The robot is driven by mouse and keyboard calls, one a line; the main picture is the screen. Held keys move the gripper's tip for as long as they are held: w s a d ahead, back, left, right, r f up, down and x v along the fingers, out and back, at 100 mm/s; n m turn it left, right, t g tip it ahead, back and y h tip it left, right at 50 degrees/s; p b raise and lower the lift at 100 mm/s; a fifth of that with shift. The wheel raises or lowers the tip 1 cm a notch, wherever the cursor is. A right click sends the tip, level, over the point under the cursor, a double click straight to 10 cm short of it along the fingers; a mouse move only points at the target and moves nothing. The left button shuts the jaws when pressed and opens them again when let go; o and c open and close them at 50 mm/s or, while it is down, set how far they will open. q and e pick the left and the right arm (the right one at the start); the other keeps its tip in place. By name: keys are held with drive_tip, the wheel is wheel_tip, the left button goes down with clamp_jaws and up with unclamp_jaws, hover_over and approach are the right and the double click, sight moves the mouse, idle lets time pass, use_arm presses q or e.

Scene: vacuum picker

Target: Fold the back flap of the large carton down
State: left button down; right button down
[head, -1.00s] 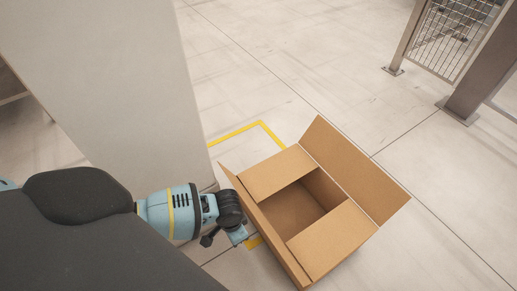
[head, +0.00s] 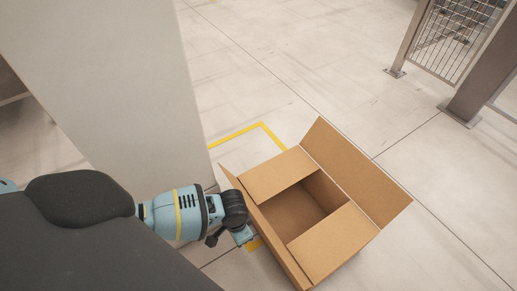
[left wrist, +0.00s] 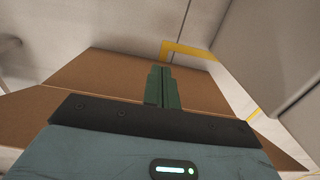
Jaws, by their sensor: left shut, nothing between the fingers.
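The large carton (head: 349,236) stands open on the floor in the head view. Two opposite flaps, one at upper left (head: 272,174) and one at lower right, lie folded inward over part of the opening. The far right flap (head: 357,172) leans outward, and the near left flap (head: 263,228) stands up. My left gripper (head: 243,236) is beside the outside of the near left flap; contact cannot be told. In the left wrist view its fingers (left wrist: 163,86) are shut and empty, in front of brown cardboard (left wrist: 110,75). My right gripper is not in view.
A wide pale column (head: 110,80) stands left of the carton, close to my left arm. Yellow floor tape (head: 236,132) runs behind the carton. A metal post and mesh fence (head: 447,40) stand at upper right. Floor beyond the carton is clear.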

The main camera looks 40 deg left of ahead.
use_arm(q)
drive_tip(key=shift+w+d, duration=0.15)
drive_tip(key=shift+w, duration=0.2)
wheel_tip(320, 180, up, 2)
drive_tip(key=b, duration=0.2)
hover_over(266, 223)
drive_tip(key=shift+s, duration=0.15)
idle(1.7)
idle(0.4)
